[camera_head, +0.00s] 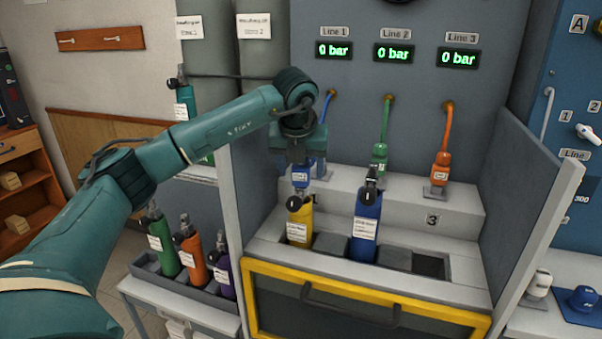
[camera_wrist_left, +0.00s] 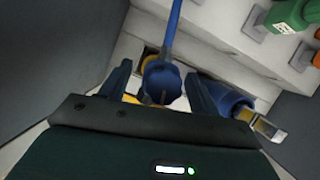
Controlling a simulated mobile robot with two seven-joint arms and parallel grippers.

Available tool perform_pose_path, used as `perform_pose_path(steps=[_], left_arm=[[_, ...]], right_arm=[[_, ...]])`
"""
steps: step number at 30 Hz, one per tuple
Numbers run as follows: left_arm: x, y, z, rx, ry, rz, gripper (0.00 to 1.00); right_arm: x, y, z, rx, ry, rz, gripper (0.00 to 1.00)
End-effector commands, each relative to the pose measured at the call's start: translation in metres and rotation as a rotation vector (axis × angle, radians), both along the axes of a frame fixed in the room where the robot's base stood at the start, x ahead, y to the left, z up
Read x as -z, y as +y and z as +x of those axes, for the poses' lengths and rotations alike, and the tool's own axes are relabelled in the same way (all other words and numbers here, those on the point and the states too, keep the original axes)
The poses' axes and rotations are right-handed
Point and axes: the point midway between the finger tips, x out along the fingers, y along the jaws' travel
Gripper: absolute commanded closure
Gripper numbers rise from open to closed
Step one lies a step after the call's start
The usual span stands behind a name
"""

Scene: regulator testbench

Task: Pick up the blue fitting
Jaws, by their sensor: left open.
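The blue fitting (camera_wrist_left: 161,82) hangs on the end of a blue hose (camera_wrist_left: 173,25) in the left wrist view. My left gripper (camera_wrist_left: 160,92) is open, with one finger on either side of the fitting; I cannot tell whether they touch it. In the head view, my left gripper (camera_head: 300,164) points down at the Line 1 place and covers much of the blue fitting (camera_head: 300,177). My right gripper is not in view.
A yellow cylinder (camera_head: 300,222) and a blue cylinder (camera_head: 366,227) stand in the bench slots below. Green (camera_head: 380,154) and orange (camera_head: 440,170) fittings sit to the right. Side panels (camera_head: 530,195) bound the bench. Several cylinders stand in a rack (camera_head: 200,284) at lower left.

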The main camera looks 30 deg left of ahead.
Motion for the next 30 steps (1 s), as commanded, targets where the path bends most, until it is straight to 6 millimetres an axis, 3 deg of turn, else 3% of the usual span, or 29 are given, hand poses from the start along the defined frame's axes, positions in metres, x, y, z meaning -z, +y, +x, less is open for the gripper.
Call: perform_pose_path(steps=[10,30], left_arm=[[0.0098,0.0017,0.0037,0.000,-0.001,0.000,0.38],[0.0093,0.0015,0.0036,0.000,-0.001,0.000,0.93]], right_arm=[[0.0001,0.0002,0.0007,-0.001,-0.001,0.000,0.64],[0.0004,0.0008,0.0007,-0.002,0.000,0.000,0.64]])
